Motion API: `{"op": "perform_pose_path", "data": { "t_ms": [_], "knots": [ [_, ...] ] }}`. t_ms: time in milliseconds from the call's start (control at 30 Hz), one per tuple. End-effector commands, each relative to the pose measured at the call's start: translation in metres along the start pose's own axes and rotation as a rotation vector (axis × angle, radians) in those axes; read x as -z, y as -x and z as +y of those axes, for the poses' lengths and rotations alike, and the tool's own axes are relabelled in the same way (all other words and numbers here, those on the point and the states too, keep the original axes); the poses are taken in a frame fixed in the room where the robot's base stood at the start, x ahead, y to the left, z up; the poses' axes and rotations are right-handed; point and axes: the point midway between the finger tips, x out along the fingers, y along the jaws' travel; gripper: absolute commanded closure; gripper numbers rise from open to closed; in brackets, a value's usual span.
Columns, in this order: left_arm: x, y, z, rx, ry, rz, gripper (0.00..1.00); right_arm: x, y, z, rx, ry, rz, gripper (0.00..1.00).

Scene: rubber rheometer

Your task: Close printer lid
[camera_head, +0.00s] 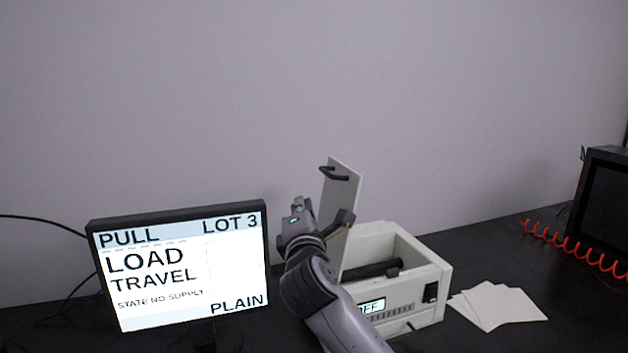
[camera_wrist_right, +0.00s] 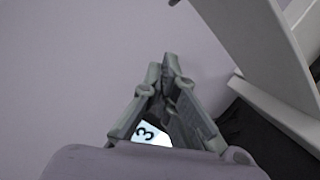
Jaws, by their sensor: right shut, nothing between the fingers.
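The printer (camera_head: 432,272) is a white box with an open top, a dark roller inside and a small display on its front. Its lid (camera_head: 341,190) stands raised, close to upright, at the left side of the box, with a dark handle near the top edge. My right gripper (camera_head: 297,205) is shut and empty, just left of the lid. In the right wrist view the shut fingertips (camera_wrist_right: 170,62) point toward the wall, with the pale lid (camera_wrist_right: 250,45) to their right. They look apart from it. My right forearm hides the printer's front left part. My left gripper is not in view.
A monitor (camera_head: 180,265) stands to the left on the black table (camera_head: 510,250). White sheets (camera_head: 497,305) lie right of the printer. A red coiled cable (camera_head: 575,245) and a dark device (camera_head: 605,205) are at far right. A plain wall is behind.

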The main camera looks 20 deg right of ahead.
Motion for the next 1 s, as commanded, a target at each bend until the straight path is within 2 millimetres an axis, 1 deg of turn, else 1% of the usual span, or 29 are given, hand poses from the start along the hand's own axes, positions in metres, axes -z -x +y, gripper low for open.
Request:
{"op": "perform_pose_path", "data": {
  "t_ms": [67,167,300,467,500,600,700,833,1000],
  "knots": [
    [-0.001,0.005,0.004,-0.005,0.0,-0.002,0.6,-0.001,-0.014,0.002,0.003,0.001,-0.001,1.0],
    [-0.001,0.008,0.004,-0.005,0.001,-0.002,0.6,-0.001,-0.033,0.002,0.004,-0.001,0.0,1.0],
    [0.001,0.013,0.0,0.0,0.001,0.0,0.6,0.0,-0.057,0.002,0.003,-0.002,0.001,1.0],
    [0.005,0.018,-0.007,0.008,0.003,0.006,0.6,0.0,-0.082,0.001,0.004,-0.002,0.002,1.0],
    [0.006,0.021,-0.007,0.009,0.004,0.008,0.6,-0.005,-0.086,0.002,0.004,-0.003,0.0,1.0],
    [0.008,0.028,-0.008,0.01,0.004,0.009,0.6,-0.022,-0.088,0.002,0.002,-0.002,0.0,1.0],
    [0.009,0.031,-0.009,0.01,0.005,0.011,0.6,-0.031,-0.09,0.001,0.002,-0.003,0.002,1.0],
    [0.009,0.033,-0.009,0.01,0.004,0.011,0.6,-0.037,-0.092,0.0,0.003,-0.003,0.002,1.0],
    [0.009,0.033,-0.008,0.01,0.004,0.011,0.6,-0.038,-0.092,-0.001,0.003,-0.003,0.002,1.0]
  ]
}}
